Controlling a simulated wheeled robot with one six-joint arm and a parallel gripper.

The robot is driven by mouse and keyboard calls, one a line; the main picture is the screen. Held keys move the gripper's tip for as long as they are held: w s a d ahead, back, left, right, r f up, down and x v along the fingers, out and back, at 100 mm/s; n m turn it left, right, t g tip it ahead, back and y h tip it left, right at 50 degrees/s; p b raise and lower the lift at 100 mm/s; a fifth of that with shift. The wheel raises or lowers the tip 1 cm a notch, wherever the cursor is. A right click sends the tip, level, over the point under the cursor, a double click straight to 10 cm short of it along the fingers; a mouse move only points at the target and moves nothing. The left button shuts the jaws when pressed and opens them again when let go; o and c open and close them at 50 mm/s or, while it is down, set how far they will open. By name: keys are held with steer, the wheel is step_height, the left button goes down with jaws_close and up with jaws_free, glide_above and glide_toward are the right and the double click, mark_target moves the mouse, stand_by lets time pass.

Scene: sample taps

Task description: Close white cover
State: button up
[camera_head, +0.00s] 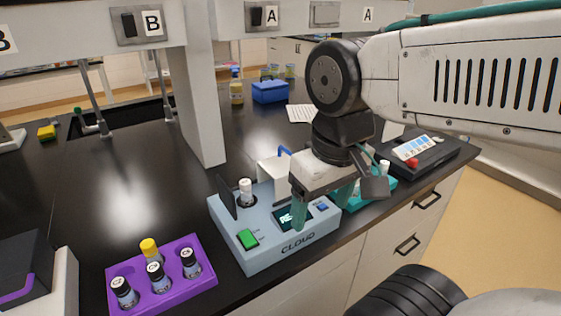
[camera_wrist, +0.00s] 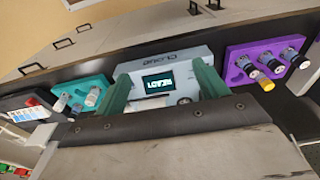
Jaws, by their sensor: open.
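A dark flap (camera_head: 227,196) stands raised left of the vial. A white boxy part (camera_head: 270,170), perhaps the white cover, shows at the back, partly hidden by my gripper. My gripper (camera_head: 320,214) is open and points down over the device's right part, green fingers apart with nothing between them.
A purple rack (camera_head: 195,288) with several vials stands at the front left. A teal rack (camera_head: 378,189) and a dark instrument (camera_head: 440,150) are on the right. A pale post (camera_head: 195,95) rises behind the device. Bench left of the device is partly clear.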

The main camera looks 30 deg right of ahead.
steer(key=shift+d, duration=0.15)
steer(key=c, duration=0.5)
steer(key=shift+w+d+f+m+g, duration=0.2)
steer(key=shift+w+d+m+g, duration=0.4)
steer(key=shift+w+d, duration=0.4)
jaws_close()
steer(key=w+d+r+m+y, duration=0.2)
steer(key=w+d+r+m, duration=0.3)
steer(key=w+d+m, duration=0.4)
steer(key=w+d+r+m+y, duration=0.1)
steer(key=w+d+r+m, duration=0.5)
steer(key=w, duration=0.5)
steer(key=a+f+m, duration=0.1)
steer(key=a+f, duration=0.5)
steer(key=f, duration=0.5)
steer(key=shift+a+f+m, duration=0.25)
steer(key=shift+f+m, duration=0.1)
steer(key=shift+m, duration=0.05)
